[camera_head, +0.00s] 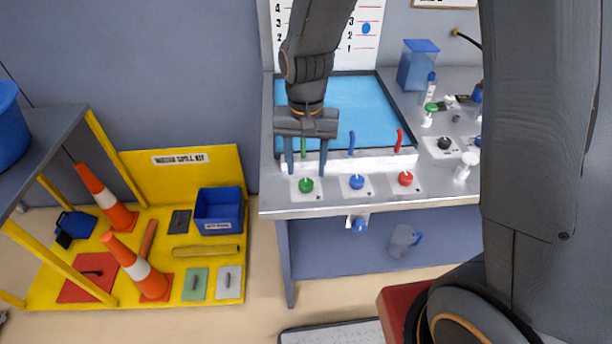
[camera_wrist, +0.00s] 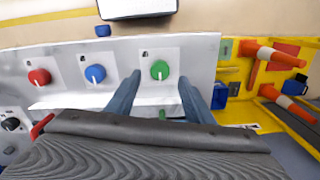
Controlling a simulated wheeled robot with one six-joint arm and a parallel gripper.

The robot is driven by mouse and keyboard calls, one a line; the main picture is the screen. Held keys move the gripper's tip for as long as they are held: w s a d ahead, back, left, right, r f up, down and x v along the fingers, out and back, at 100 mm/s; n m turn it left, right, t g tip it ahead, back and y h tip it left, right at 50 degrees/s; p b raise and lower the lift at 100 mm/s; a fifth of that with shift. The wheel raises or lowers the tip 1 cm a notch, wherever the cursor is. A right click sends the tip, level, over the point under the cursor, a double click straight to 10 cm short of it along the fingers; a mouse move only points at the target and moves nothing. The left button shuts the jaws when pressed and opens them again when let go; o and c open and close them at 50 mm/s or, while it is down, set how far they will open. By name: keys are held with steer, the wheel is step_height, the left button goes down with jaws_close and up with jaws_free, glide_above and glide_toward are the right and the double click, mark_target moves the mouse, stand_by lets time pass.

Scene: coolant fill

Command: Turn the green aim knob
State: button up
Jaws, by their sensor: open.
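The green aim knob (camera_head: 306,185) sits on a white plate at the left of a row on the bench's front edge. In the wrist view the green knob (camera_wrist: 160,70) lies ahead of the gap between my fingertips. My gripper (camera_head: 307,170) is open, its blue fingers pointing down, close to the knob and slightly behind it. In the wrist view my gripper (camera_wrist: 158,76) has a finger on each side, with nothing between them. I cannot tell whether either finger touches the plate. A green spout stands partly hidden behind the fingers.
A blue knob (camera_head: 356,182) and a red knob (camera_head: 405,178) stand to the right in the same row. Blue (camera_head: 351,143) and red (camera_head: 399,140) spouts rise behind them by the blue-floored tray (camera_head: 350,100). A yellow spill-kit platform (camera_head: 215,255) with cones stands on the floor at left.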

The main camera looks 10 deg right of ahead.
mark_target(306, 182)
steer(key=shift+f+p, duration=0.5)
steer(key=shift+f, duration=2.1)
steer(key=c, duration=1)
steer(key=shift+n, duration=1.5)
steer(key=shift+c, duration=0.2)
steer(key=o, duration=1)
steer(key=shift+o, duration=0.2)
steer(key=shift+r, duration=0.15)
steer(key=shift+r+b, duration=0.8)
steer(key=shift+r, duration=3)
steer(key=shift+d, duration=0.1)
